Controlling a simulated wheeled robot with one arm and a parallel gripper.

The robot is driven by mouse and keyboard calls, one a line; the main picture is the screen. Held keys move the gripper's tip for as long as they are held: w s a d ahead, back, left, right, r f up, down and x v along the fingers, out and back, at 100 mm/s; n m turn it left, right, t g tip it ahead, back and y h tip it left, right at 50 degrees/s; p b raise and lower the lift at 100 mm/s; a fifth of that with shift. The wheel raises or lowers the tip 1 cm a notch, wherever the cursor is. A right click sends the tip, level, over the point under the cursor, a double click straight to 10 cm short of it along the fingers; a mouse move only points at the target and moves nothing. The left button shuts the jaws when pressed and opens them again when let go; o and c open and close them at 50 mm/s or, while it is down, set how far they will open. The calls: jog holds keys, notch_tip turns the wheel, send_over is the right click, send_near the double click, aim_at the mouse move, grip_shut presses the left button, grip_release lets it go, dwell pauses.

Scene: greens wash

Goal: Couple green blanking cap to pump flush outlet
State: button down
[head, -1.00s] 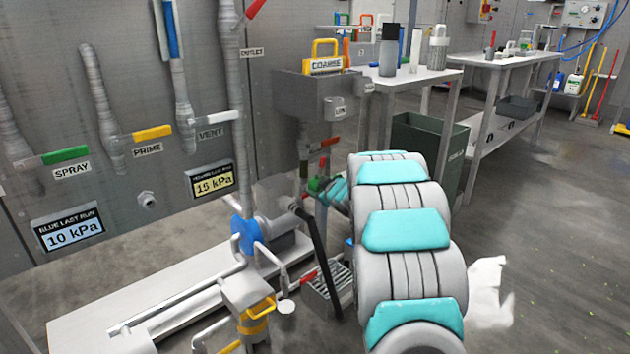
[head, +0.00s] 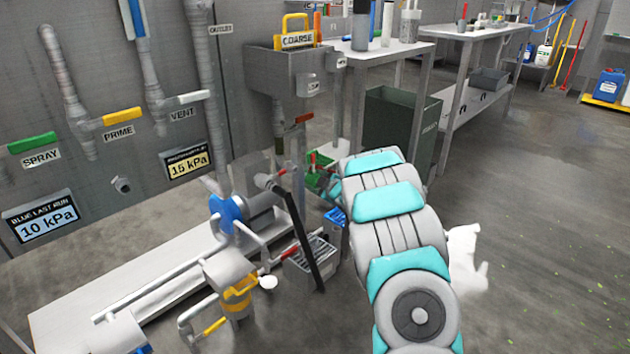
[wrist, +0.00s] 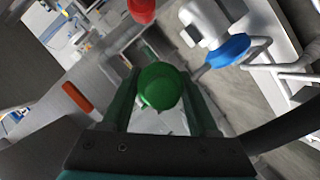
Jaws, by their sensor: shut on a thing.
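The green blanking cap (wrist: 160,86) sits between the two fingers of my gripper (wrist: 168,98) in the wrist view, shut on it. In the head view my arm reaches away from me and hides most of my gripper; green shows beyond its end, but I cannot tell cap from bin there. The pump, with a blue round face (head: 226,214), stands on a low plinth left of my arm. Its blue part (wrist: 229,50) shows at upper right in the wrist view, apart from the cap. I cannot tell which pipe end is the flush outlet.
A black bar (head: 303,238) leans between the pump and my arm. A grated box (head: 310,255) and a blue bin (head: 335,219) stand low beside it. A sink (head: 292,70) and a dark bin (head: 400,132) stand behind. The floor at right is mostly clear.

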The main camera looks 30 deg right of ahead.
aim_at(295, 170)
jog(key=shift+w+a+p, duration=0.15)
jog(key=shift+w+a, duration=0.2)
jog(key=shift+w, duration=0.5)
jog(key=shift+w+a+p, duration=0.2)
jog(key=shift+w+a, duration=0.1)
jog(key=shift+w, duration=0.6)
jog(key=shift+w+a+p, duration=0.15)
jog(key=shift+w+a, duration=0.2)
jog(key=shift+w, duration=0.5)
jog(key=shift+w+a+p, duration=0.25)
jog(key=shift+w+p, duration=0.05)
jog(key=shift+w, duration=0.4)
jog(key=shift+w+a+p, duration=0.25)
jog(key=shift+w, duration=0.45)
jog(key=shift+w+a+p, duration=0.25)
jog(key=shift+w+p, duration=0.05)
jog(key=shift+w, duration=0.4)
jog(key=shift+c, duration=0.4)
grip_release()
jog(key=shift+s, duration=0.15)
